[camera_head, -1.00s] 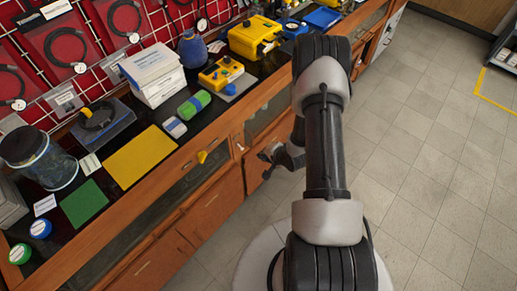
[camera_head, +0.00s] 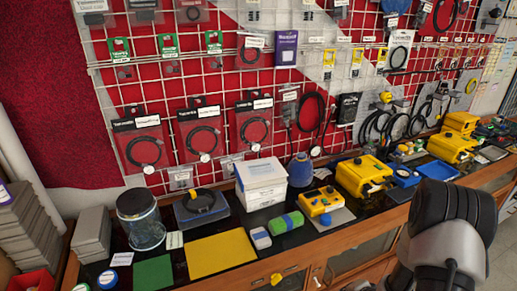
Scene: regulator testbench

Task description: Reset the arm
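My arm (camera_head: 445,240) shows at the lower right of the head view, as a black joint above a light grey link. It stands in front of the bench's right part and hides some of the cabinet front. The rest of the arm is cut off by the bottom edge. My gripper is not clearly in view, so its fingers and anything in them cannot be seen.
The bench holds a yellow mat (camera_head: 220,254), a green mat (camera_head: 152,273), a glass jar (camera_head: 143,228), a white box (camera_head: 262,182), a yellow device (camera_head: 320,201) and a yellow case (camera_head: 363,177). A wire grid with hanging parts stands behind. Some floor shows at right.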

